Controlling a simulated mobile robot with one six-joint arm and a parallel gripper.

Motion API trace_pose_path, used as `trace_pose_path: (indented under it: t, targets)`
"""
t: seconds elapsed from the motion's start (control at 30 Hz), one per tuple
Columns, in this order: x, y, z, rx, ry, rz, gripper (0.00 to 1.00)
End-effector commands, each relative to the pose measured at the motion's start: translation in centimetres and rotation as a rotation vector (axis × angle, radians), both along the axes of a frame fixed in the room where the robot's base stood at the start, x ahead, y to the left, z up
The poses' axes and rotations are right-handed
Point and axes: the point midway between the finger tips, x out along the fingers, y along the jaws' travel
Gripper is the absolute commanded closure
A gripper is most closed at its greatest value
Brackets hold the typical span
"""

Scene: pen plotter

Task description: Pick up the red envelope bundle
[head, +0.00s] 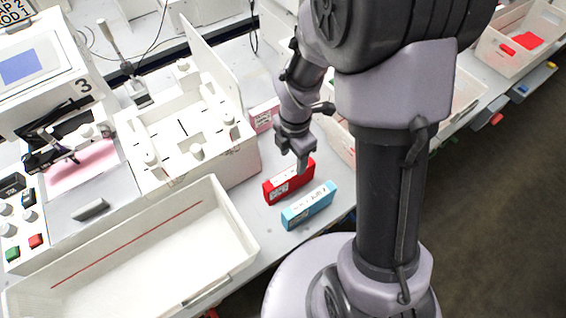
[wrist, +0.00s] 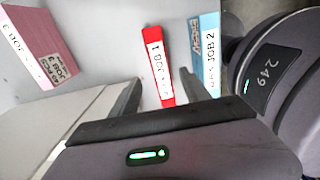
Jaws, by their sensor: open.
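The red envelope bundle (head: 272,190) is a narrow red block with white labels, standing on the grey table. In the wrist view the red bundle (wrist: 158,66) reads JOB 1 and its near end lies between my fingers. My gripper (head: 302,158) is above the red bundle in the head view, pointing down, and covers part of it. In the wrist view my gripper (wrist: 148,98) has its two fingers apart, one on each side of the red bundle. I cannot tell whether either finger touches it.
A blue bundle (head: 308,207) stands close on the right of the red one; it reads JOB 2 in the wrist view (wrist: 210,50). A pink bundle (head: 263,115) stands behind, beside the white jogger box (head: 235,158). A long white tray (head: 232,222) lies to the left.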

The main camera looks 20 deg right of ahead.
Motion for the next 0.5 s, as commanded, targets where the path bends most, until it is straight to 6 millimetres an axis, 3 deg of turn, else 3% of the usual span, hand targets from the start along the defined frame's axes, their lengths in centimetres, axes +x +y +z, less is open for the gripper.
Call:
trace_pose_path:
  t: [0.03,0.13,0.37,0.5]
  targets:
    - [-0.1,0.0,-2.3,0.001,0.004,0.0,0.45]
    - [-0.1,0.1,-4.7,0.0,0.002,-0.002,0.45]
    - [-0.1,0.2,-7.0,0.0,-0.001,-0.002,0.45]
    - [-0.5,0.7,-9.6,0.001,0.0,-0.003,0.45]
